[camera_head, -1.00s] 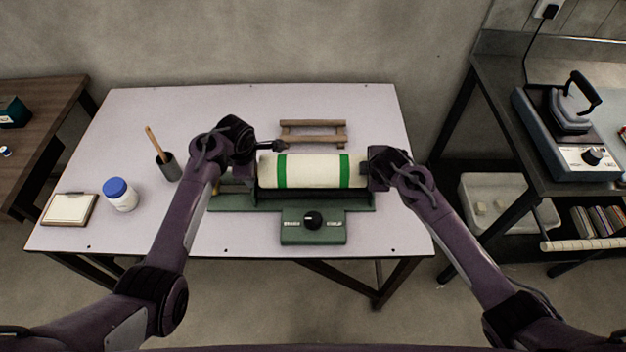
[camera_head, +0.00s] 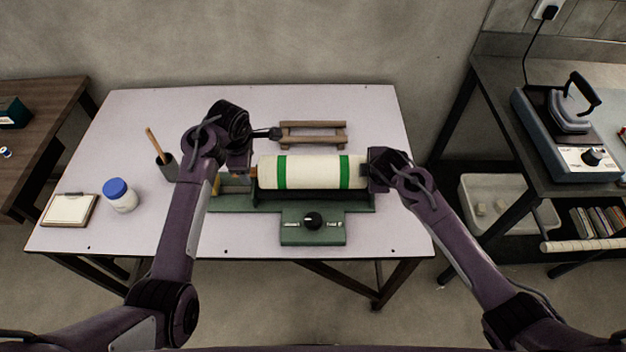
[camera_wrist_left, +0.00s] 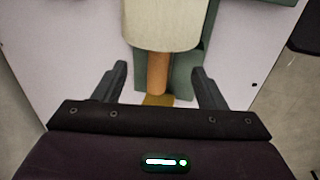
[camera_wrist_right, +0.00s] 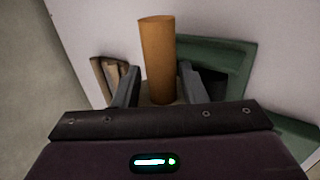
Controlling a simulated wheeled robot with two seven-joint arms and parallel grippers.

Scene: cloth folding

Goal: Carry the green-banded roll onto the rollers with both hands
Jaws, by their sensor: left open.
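The cream roll with two green bands (camera_head: 311,172) lies level over the green roller machine (camera_head: 312,228); the head view does not show clearly whether it touches the rollers beneath. My left gripper (camera_wrist_left: 160,75) is open just off the roll's left end. The left wrist view shows the wooden end (camera_wrist_left: 157,74) between and beyond the spread fingers, touching neither. My right gripper (camera_wrist_right: 159,80) is at the roll's right end, its fingers close against both sides of the other wooden end (camera_wrist_right: 158,55). The right wrist hides the roll's right edge in the head view.
An empty wooden cradle (camera_head: 313,134) stands behind the machine. At the left are a cup with a stick (camera_head: 166,165), a blue-lidded jar (camera_head: 121,195) and a clipboard (camera_head: 70,209). The table's back left is clear. A side bench (camera_head: 500,80) stands at the right.

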